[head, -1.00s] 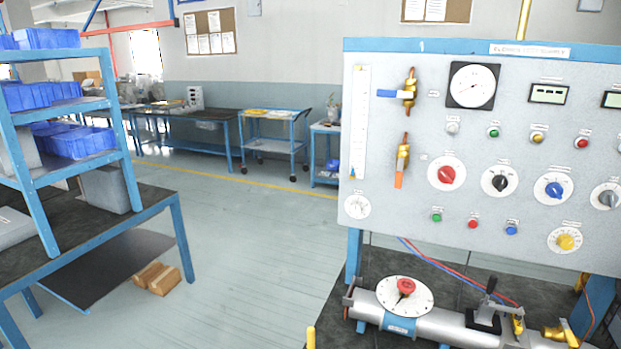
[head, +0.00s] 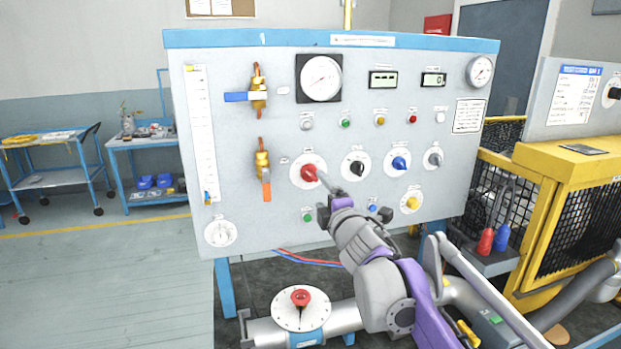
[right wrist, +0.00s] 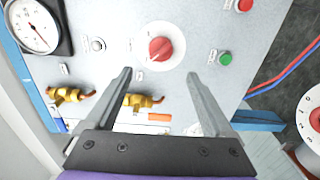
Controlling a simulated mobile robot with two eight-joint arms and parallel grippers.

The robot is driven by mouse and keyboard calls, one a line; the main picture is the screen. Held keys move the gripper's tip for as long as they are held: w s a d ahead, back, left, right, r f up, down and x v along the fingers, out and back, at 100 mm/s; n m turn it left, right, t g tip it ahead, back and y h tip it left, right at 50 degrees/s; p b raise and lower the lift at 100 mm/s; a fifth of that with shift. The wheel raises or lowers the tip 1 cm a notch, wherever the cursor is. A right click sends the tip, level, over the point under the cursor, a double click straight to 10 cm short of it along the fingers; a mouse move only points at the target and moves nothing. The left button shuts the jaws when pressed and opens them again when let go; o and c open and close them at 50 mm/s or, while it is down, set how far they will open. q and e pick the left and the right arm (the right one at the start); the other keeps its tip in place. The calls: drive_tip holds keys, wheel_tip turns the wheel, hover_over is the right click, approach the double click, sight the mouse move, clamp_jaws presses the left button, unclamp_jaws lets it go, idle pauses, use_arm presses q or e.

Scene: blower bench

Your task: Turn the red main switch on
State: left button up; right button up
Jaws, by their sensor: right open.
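The red main switch (head: 309,172) is a red rotary knob on a round white dial, in the left-middle part of the upright grey panel (head: 230,140). The right wrist view shows the red knob (right wrist: 160,49) just above the gap between my fingertips. My right gripper (head: 322,182) is open and empty in front of the panel. In the right wrist view its two fingers (right wrist: 160,76) stand wide apart and point toward the dial, with no visible contact with the knob. Its arm hides part of the panel's lower middle. My left gripper is not in view.
Black (head: 356,168), blue (head: 400,163) and grey knobs sit right of the red one. A valve with an orange lever (head: 266,190) is to its left. A pipe with a red-knobbed dial (head: 301,298) lies below. A yellow caged machine (head: 570,190) stands at right.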

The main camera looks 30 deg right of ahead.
sight(312, 177)
drive_tip(key=x, duration=0.2)
drive_tip(key=p+x, duration=0.1)
drive_tip(key=x, duration=0.5)
drive_tip(key=shift+w+d, duration=0.15)
drive_tip(key=shift+d, duration=0.2)
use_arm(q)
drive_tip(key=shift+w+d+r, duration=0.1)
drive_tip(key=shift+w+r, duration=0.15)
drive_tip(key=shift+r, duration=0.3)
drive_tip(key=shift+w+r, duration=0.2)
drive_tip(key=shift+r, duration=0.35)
use_arm(e)
drive_tip(key=shift+w+d, duration=0.15)
drive_tip(key=shift+w, duration=0.55)
drive_tip(key=shift+c, duration=0.4)
drive_tip(key=c, duration=1.3)
